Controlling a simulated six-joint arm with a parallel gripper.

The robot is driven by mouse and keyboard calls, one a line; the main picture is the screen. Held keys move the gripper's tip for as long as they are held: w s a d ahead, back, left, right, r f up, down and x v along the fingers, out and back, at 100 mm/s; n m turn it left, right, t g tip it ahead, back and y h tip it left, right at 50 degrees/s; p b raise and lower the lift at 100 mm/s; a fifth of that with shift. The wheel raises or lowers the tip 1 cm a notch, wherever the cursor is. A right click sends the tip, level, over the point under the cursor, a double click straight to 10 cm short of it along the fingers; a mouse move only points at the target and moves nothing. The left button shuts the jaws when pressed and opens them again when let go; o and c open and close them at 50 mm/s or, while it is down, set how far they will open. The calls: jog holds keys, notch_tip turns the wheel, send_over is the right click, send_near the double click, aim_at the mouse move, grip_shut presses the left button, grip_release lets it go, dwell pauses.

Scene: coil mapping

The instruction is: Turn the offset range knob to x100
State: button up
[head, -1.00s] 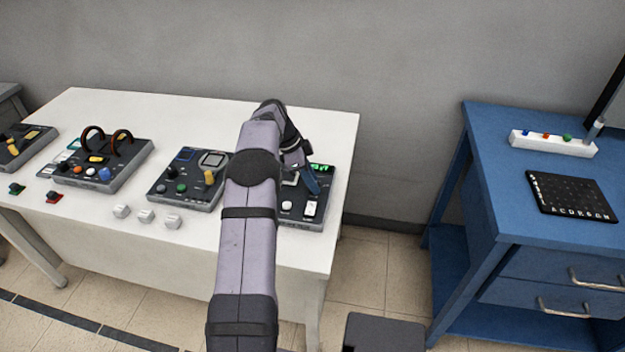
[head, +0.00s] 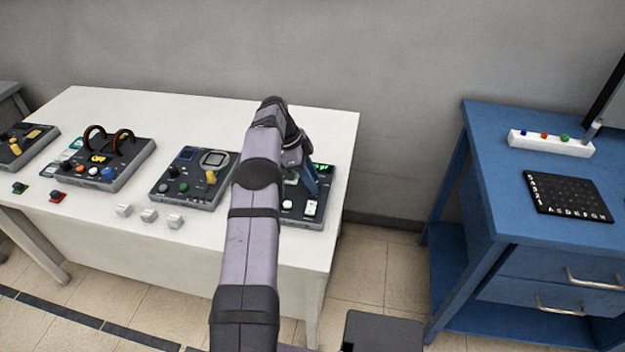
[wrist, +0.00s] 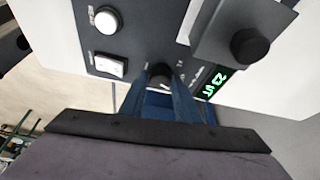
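A dark panel with a green-lit display (wrist: 213,84) stands at the right end of the white table; the display also shows in the head view (head: 321,169). In the wrist view a black round knob (wrist: 160,72) with a white pointer mark sits on this panel. The fingers of my gripper (wrist: 161,82) point down at the panel, one on each side of this knob. Whether they press on it is not clear. The knob's scale text is too small to read. In the head view, my arm hides part of the panel, and a blue finger (head: 311,182) shows beside it.
A raised grey block with a second black knob (wrist: 249,46) stands close to the fingers. A white round button (wrist: 107,20) and a white rocker switch (wrist: 109,65) are on the same panel.

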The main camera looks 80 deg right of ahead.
jog(key=shift+o, duration=1.1)
jog(key=shift+r, duration=0.1)
jog(key=shift+w+r, duration=0.35)
jog(key=shift+r, duration=0.3)
jog(key=shift+v, duration=2.9)
